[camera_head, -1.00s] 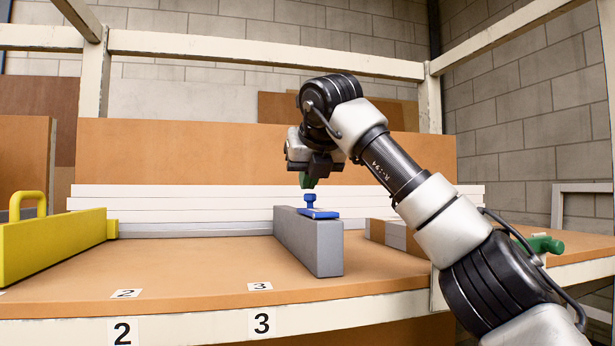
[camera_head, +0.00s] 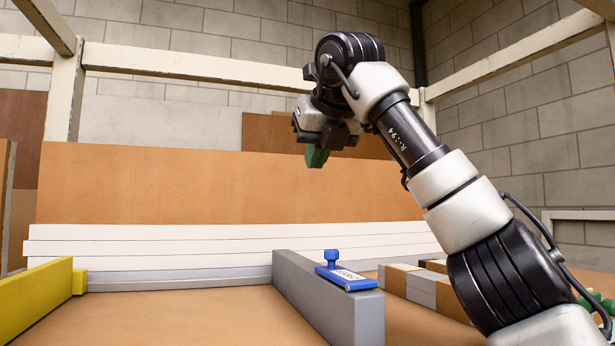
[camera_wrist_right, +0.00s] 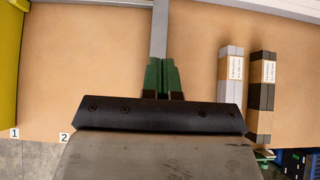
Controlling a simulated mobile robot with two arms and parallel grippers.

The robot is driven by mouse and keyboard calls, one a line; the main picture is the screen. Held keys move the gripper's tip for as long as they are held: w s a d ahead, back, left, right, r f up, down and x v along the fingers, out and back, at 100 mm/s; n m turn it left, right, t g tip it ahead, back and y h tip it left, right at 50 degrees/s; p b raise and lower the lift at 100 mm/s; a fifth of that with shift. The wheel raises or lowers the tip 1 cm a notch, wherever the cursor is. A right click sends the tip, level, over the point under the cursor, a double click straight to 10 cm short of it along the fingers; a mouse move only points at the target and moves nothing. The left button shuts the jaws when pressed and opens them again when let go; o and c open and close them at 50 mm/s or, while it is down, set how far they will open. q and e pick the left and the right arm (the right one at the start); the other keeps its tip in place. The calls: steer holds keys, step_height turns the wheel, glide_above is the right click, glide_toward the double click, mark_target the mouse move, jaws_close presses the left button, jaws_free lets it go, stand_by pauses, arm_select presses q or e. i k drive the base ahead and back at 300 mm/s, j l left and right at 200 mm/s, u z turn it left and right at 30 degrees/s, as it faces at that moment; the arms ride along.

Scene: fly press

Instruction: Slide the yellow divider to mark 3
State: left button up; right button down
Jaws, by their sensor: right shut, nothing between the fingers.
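The yellow divider (camera_head: 35,298) stands upright on the tan shelf at the left of the head view, cut off by the frame edge. Its side also shows at the left edge of the right wrist view (camera_wrist_right: 8,62). In the wrist view, mark 1 (camera_wrist_right: 14,133) and mark 2 (camera_wrist_right: 64,138) lie along the shelf's front edge; mark 3 is not visible. My right gripper (camera_head: 317,157) has green fingertips, is shut and empty, and hangs in the air above the grey divider (camera_head: 325,298), well to the right of the yellow one. My left gripper is out of view.
A blue stamp-like object (camera_head: 345,275) lies on the grey divider. White boards (camera_head: 200,245) are stacked along the back. The shelf (camera_head: 190,315) is clear between the yellow and grey dividers.

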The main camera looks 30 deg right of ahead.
mark_target(26, 297)
steer(key=k+j, duration=0.15)
steer(key=k, duration=0.35)
steer(key=k+j, duration=0.15)
steer(key=k, duration=0.3)
steer(key=k+j, duration=0.1)
steer(key=k, duration=0.4)
